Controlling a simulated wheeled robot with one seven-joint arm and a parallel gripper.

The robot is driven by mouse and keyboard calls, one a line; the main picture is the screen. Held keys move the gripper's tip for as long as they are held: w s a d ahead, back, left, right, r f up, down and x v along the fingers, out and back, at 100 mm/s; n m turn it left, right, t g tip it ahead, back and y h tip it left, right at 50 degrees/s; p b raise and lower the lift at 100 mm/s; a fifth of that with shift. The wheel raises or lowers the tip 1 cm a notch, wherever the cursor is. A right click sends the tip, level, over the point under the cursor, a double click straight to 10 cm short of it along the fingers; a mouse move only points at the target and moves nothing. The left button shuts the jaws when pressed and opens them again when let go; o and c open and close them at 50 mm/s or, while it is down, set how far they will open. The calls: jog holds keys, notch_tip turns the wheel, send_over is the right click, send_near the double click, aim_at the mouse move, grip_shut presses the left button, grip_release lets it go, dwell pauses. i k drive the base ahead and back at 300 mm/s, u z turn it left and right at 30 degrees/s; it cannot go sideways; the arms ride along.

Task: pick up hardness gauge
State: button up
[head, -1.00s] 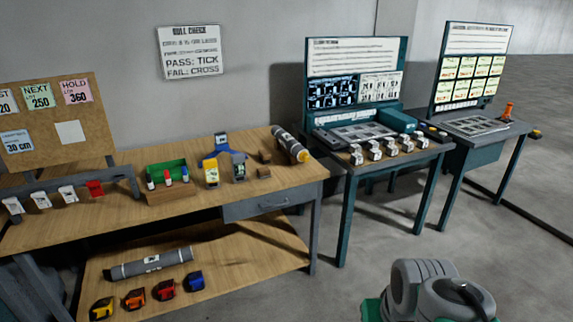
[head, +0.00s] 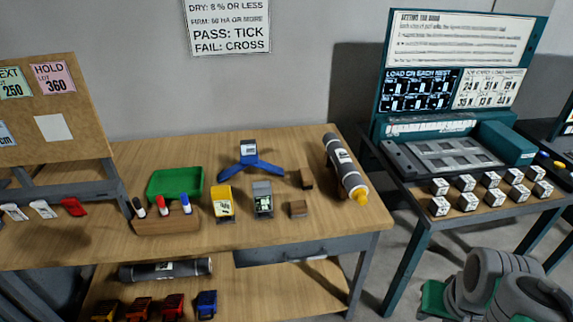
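Two small upright meters stand on the wooden bench (head: 330,212): a yellow meter (head: 223,203) with a pale label and a grey meter (head: 263,200) with a small greenish display. One of them may be the hardness gauge; their markings are too small to tell which. The two stand close together but apart. Behind them is a blue splayed-leg stand (head: 250,163) with a pale panel on top. Grey and green links of my arm show at the bottom right, in front of the teal table. My gripper's fingers are not in view.
A green tray (head: 175,184) and a marker holder (head: 167,222) stand left of the meters. Small brown blocks (head: 298,209) and a grey roll (head: 345,168) lie to the right. The teal table (head: 425,222) holds several white cubes. Bare bench lies in front of the meters.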

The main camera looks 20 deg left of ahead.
aim_at(263, 198)
jog(key=i, duration=1.1)
jog(key=u, duration=3.25)
